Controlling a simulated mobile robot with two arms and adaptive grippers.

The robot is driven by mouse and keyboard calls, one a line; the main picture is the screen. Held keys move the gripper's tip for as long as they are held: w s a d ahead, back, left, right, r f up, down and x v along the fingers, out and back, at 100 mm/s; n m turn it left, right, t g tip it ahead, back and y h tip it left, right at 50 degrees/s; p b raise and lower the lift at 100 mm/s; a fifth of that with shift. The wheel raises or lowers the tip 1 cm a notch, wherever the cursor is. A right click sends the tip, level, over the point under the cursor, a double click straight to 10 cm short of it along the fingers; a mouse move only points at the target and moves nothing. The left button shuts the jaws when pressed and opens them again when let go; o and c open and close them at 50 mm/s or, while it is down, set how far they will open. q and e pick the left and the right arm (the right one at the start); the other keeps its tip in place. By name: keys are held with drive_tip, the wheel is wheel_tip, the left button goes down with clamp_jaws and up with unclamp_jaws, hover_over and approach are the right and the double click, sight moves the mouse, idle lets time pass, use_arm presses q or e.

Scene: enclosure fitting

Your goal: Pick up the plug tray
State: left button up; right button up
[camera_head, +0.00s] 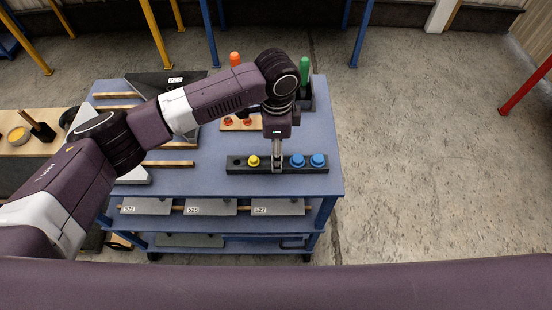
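The plug tray (263,169) is a long black bar lying near the front edge of the blue table top in the head view. It holds a yellow plug (253,161) left of its middle and two blue plugs, one (297,160) beside the other (317,160), at its right. A place at its left end looks empty. My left gripper (277,166) points straight down at the middle of the tray, between the yellow plug and the blue ones. Its fingers look narrow and hide that part of the tray. Whether they grip it is unclear. My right gripper is not in view.
A wooden board (228,127) with red parts lies behind the tray. An orange-topped item (235,59) and a green-topped one (304,65) stand at the back. Open floor lies to the right.

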use_arm(q)
wheel_tip(320, 180, down, 3)
drive_tip(key=shift+w+a+r+p, duration=0.1)
drive_tip(key=shift+a+p, duration=0.05)
drive_tip(key=shift+p, duration=0.2)
drive_tip(key=shift+f, duration=0.5)
drive_tip(key=c, duration=1)
drive_tip(key=shift+c, duration=1.4)
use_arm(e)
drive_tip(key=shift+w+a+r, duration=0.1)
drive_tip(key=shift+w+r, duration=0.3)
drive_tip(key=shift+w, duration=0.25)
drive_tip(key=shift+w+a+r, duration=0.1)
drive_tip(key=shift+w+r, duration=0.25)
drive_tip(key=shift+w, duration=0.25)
